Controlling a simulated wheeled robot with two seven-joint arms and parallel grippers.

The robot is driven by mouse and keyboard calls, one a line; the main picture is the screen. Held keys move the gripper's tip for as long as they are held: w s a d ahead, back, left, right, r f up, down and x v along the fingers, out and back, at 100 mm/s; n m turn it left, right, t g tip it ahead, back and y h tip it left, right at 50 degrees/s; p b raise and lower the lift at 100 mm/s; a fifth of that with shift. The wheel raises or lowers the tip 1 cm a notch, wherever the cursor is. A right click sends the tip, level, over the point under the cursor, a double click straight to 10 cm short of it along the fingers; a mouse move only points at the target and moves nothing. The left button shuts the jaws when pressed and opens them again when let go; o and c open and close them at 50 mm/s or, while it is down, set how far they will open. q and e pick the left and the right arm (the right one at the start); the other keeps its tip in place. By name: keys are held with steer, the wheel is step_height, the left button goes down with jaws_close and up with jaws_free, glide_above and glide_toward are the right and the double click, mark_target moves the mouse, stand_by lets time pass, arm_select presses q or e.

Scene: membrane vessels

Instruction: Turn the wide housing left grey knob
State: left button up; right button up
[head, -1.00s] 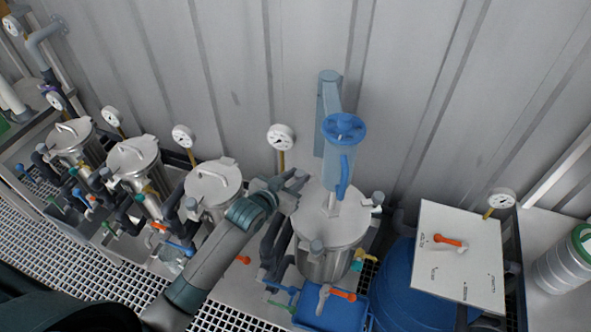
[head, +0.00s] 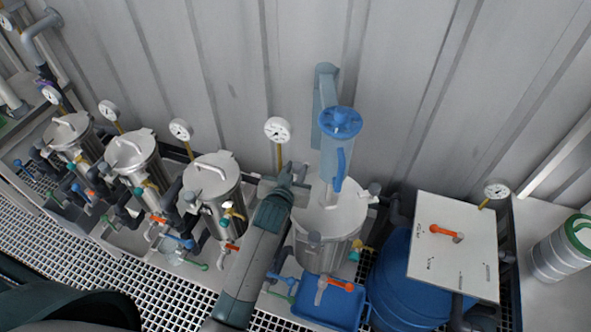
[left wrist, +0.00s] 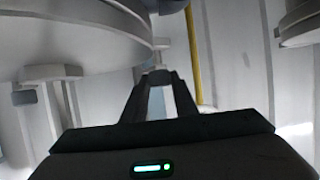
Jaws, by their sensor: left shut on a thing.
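The wide housing (head: 345,215) is the large steel vessel right of centre in the head view, with a flat lid and a blue-topped clear cylinder standing on it. Grey knobs sit around its rim, one at the front (head: 314,240) and one at the right (head: 374,189). My left gripper (head: 293,170) is at the lid's left edge and is shut on the left grey knob, which it mostly hides in the head view. In the left wrist view the gripper's fingers (left wrist: 157,85) close around a grey piece below the pale lid rim. My right gripper is not in view.
A white-faced gauge (head: 277,130) on a brass stem stands just behind my left gripper. Narrower steel housings (head: 212,174) stand in a row to the left. A blue drum (head: 400,285) and a white panel (head: 455,245) with an orange handle are to the right.

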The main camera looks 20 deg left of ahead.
arm_select(q)
steer(key=shift+r, duration=0.1)
steer(key=o, duration=1.1)
steer(key=shift+c, duration=0.2)
steer(key=shift+s, duration=0.15)
steer(key=shift+s+r+b, duration=0.1)
steer(key=shift+s+b, duration=0.2)
steer(key=shift+s, duration=0.2)
steer(key=a+b+v, duration=0.1)
steer(key=b+v, duration=0.3)
steer(key=v, duration=1.2)
steer(key=shift+d, duration=0.45)
